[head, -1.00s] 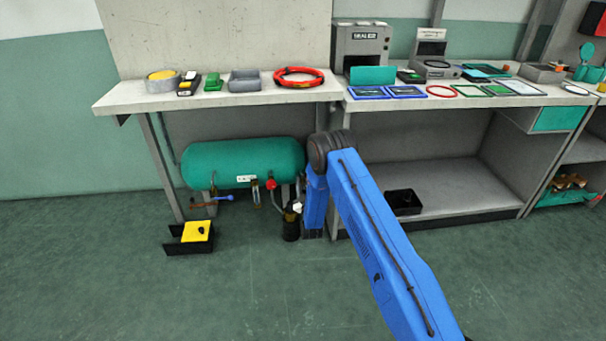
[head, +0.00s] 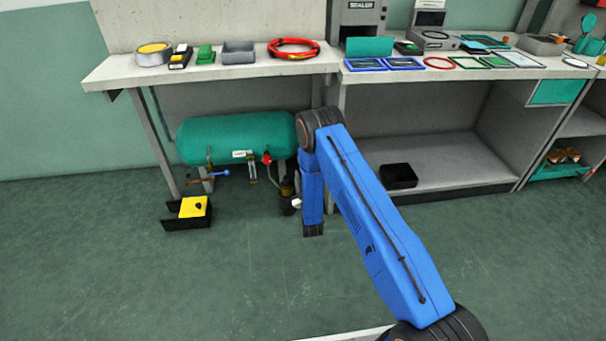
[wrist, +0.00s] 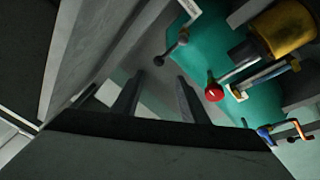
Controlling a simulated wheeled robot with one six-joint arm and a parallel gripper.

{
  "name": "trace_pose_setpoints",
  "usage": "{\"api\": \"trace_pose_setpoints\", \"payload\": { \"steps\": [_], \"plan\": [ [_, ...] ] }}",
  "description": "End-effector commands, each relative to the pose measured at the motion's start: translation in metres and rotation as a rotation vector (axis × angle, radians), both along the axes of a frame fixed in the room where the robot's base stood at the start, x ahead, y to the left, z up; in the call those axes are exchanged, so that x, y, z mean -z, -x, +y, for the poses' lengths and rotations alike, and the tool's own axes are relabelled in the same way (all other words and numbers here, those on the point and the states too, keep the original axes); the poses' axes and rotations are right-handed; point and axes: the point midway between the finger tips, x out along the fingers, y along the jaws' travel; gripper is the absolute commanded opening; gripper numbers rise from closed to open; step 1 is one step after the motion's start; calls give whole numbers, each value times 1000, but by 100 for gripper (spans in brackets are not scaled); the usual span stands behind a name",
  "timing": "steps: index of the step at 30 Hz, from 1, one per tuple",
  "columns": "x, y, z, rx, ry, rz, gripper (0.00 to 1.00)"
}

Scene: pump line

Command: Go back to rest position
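My gripper (wrist: 159,82) shows in the wrist view with its two dark fingers apart and nothing between them. In the head view my blue arm reaches toward the right end of the green tank (head: 235,137) under the left bench, and the gripper is hidden there. In the wrist view the tank (wrist: 205,45) lies beyond the fingers. A red knob (wrist: 214,92) is just right of the fingers, apart from them. A yellow cylinder (wrist: 287,28) is at the upper right. A blue-handled valve (wrist: 265,134) is at the lower right.
The left bench (head: 225,82) carries a red hose coil (head: 293,48) and small boxes. The right bench (head: 425,77) stands beside it, with a black bin (head: 398,176) on its lower shelf. A yellow block (head: 193,206) sits in a black holder on the floor. The floor in front is clear.

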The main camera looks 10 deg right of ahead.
Motion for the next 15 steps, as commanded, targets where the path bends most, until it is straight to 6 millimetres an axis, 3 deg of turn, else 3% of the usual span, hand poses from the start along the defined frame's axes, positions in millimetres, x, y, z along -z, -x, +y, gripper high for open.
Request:
{"api": "trace_pose_setpoints", "payload": {
  "steps": [8,11,15],
  "plan": [
    [-3,-2,0,0,-2,3,40],
    [-14,-8,-2,-1,-13,17,40],
    [-45,-23,-5,-6,-48,67,40]
  ]
}}
